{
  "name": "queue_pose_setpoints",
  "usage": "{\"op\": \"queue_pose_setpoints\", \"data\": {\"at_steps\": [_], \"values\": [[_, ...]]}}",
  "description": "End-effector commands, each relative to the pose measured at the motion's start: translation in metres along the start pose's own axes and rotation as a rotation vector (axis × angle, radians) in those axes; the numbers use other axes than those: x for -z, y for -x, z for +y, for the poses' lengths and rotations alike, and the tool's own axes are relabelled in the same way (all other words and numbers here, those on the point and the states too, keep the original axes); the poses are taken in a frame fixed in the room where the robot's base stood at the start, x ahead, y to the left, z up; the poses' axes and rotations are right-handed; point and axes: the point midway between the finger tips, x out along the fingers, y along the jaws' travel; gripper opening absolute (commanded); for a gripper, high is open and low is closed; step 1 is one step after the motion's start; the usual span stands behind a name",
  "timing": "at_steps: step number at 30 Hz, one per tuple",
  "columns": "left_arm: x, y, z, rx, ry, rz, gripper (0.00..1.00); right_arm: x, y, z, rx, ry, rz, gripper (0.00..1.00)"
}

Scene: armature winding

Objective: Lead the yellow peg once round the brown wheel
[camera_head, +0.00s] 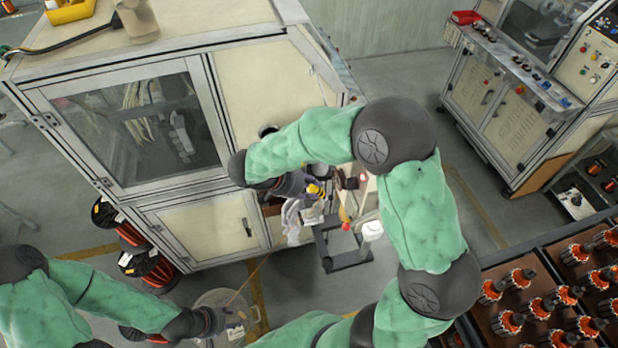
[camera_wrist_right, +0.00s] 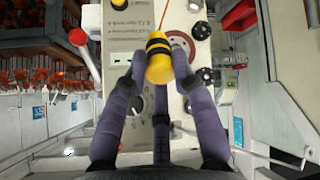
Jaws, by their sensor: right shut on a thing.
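The yellow peg (camera_wrist_right: 158,58), with black bands, is held between the purple fingers of my right gripper (camera_wrist_right: 160,75) in the right wrist view. An orange wire (camera_wrist_right: 163,17) runs up from its far end. The brown wheel (camera_wrist_right: 181,46) is just right of and behind the peg, partly hidden by it and a finger; I cannot tell if they touch. In the head view the peg (camera_head: 314,190) shows small at my right gripper (camera_head: 308,187); I cannot make out the wheel surely. My left gripper (camera_head: 218,321) is low at the left, its fingers unclear.
A pale panel (camera_wrist_right: 118,50) with black knobs (camera_wrist_right: 206,75) surrounds the wheel. A red-knobbed lever (camera_wrist_right: 79,40) stands left. In the head view a large cabinet (camera_head: 235,90) stands behind my right arm, and racks of armatures (camera_head: 530,300) are at lower right.

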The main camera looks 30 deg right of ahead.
Motion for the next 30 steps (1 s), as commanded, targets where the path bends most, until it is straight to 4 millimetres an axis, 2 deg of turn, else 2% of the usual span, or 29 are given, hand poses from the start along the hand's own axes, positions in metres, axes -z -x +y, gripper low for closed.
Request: {"op": "queue_pose_setpoints", "data": {"at_steps": [8,16,22,30], "values": [[0.000,0.000,0.000,0.000,0.000,0.000,0.40,-0.012,-0.021,-0.012,-0.002,0.000,-0.001,0.01],[0.000,0.000,0.000,0.000,0.000,0.000,0.40,-0.011,-0.035,-0.032,-0.002,-0.001,-0.001,0.01],[0.000,0.000,0.000,0.000,0.000,0.000,0.40,-0.005,-0.039,-0.044,0.000,0.000,0.000,0.01],[0.000,0.000,0.000,0.000,0.000,0.000,0.40,-0.004,-0.039,-0.046,0.000,-0.001,0.000,0.01]]}}
